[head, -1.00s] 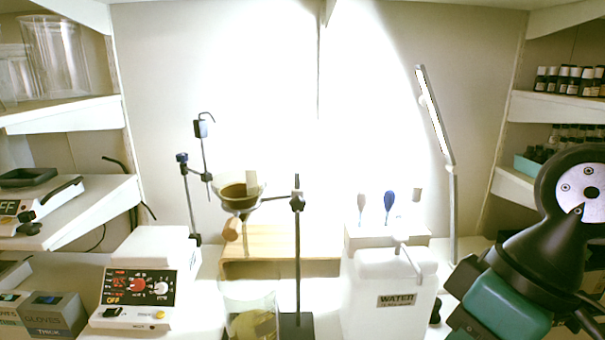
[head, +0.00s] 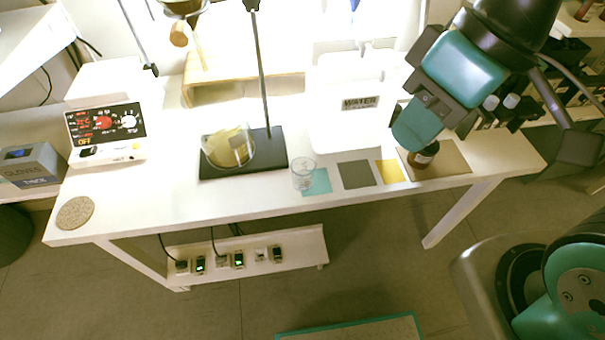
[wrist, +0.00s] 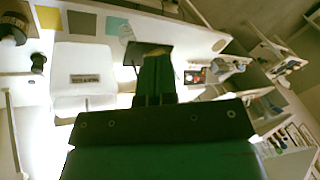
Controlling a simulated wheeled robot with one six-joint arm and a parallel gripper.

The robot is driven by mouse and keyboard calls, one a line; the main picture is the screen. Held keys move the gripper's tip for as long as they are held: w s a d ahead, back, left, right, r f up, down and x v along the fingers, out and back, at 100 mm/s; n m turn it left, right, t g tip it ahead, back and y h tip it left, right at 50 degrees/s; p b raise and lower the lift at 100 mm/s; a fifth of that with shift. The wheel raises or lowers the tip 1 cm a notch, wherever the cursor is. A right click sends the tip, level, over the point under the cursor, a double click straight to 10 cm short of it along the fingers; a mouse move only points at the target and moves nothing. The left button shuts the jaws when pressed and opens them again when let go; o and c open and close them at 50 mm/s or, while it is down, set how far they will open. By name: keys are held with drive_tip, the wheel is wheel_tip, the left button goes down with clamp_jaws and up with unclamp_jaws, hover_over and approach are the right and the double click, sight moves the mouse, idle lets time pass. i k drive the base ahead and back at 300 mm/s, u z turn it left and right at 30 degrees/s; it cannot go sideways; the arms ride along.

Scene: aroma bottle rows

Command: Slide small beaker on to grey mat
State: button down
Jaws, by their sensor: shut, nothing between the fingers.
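The small clear beaker (head: 303,176) stands upright at the left part of the teal mat (head: 318,186) near the front of the table. The grey mat (head: 356,174) lies just right of the teal mat and is bare. In the wrist view the beaker (wrist: 127,35) shows beside the teal mat (wrist: 113,26), and the grey mat (wrist: 82,22) is left of that. My gripper (head: 407,138) is shut and empty, raised over the right side of the table, to the right of the beaker. Its closed fingers (wrist: 156,60) fill the middle of the wrist view.
A yellow mat (head: 391,171) lies right of the grey one, then a brown mat (head: 455,160) with a dark jar (head: 424,155). The white water container (head: 345,125) stands behind the mats. A black stand base (head: 272,150) with a larger beaker (head: 228,148) is left.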

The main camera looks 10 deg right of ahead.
sight(302, 168)
drive_tip(key=z, duration=2.25)
drive_tip(key=k, duration=0.4)
drive_tip(key=u, duration=1.25)
